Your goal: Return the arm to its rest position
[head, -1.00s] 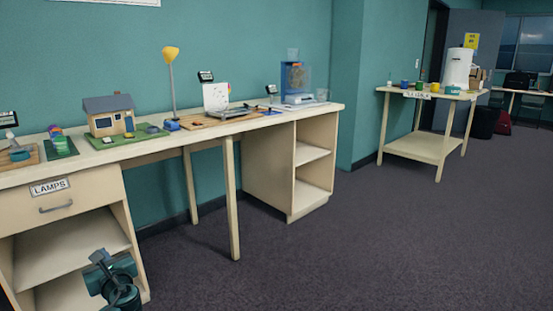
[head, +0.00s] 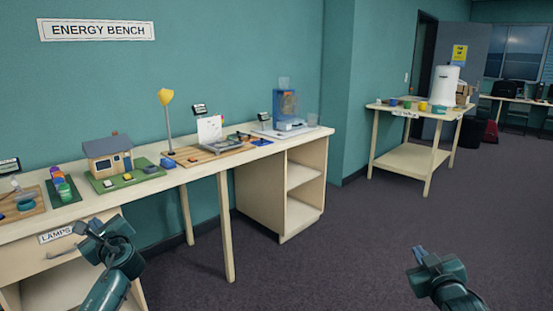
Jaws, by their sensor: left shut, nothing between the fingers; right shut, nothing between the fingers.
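My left gripper (head: 88,229) is shut and empty. It is raised in front of the bench's drawer front, at the lower left of the head view, and overlaps the drawer handle in the picture. My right gripper (head: 418,253) is shut and empty at the lower right, over the open carpet. Both forearms come up from the bottom edge of the view. I cannot tell whether the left gripper touches the bench.
A long bench (head: 205,178) along the teal wall carries a model house (head: 108,155), a yellow lamp (head: 166,97) and a blue device (head: 287,108). A side table (head: 410,160) with cups and a white dispenser (head: 444,85) stands further right. Carpet (head: 340,240) between is clear.

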